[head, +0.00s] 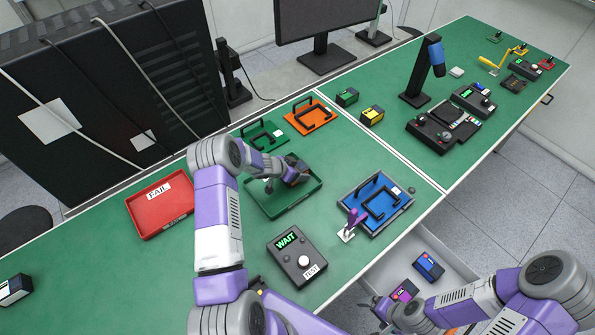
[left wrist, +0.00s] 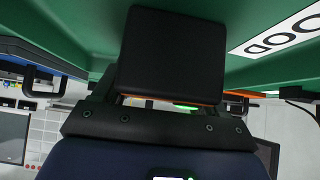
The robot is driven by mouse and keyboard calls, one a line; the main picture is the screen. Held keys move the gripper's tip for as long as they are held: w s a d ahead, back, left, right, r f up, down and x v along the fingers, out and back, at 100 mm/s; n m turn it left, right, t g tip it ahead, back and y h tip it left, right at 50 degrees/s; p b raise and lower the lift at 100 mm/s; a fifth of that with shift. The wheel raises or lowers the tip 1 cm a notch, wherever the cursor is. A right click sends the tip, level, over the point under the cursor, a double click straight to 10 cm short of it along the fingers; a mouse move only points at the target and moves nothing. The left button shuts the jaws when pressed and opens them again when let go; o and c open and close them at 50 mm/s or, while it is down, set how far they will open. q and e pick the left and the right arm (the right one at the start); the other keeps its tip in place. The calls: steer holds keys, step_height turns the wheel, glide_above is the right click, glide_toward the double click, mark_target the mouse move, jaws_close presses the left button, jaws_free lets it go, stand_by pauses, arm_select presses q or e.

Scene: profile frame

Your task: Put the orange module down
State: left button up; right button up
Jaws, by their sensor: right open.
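My left gripper (head: 297,172) is low over the green tray (head: 262,205). I see no whole orange module. In the left wrist view a dark block (left wrist: 170,55) fills the middle in front of the gripper's bar, and a thin orange strip shows below it; I cannot tell whether this strip belongs to a module or to something behind. Whether the left jaws are shut on anything is hidden. My right gripper (head: 382,306) is open beside the magenta module (head: 404,290) in the white bin (head: 450,258).
A red FAIL tray (head: 160,203) is left. Orange (head: 298,127), green (head: 250,146) and blue (head: 347,190) fixtures with black handles surround the green tray. A WAIT/TEST box (head: 297,256) stands in front. Green (head: 347,97) and yellow (head: 372,115) modules stand behind; a blue module (head: 428,266) is in the bin.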

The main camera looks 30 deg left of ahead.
arm_select(q)
steer(key=o, duration=0.3)
steer(key=shift+r, duration=0.1)
steer(key=shift+o, duration=0.2)
steer(key=shift+r+p, duration=0.25)
steer(key=shift+p, duration=0.2)
steer(key=b+v, duration=0.2)
steer(key=v, duration=0.9)
steer(key=shift+s+r, duration=0.25)
steer(key=shift+s, duration=0.1)
steer(key=shift+a, duration=0.15)
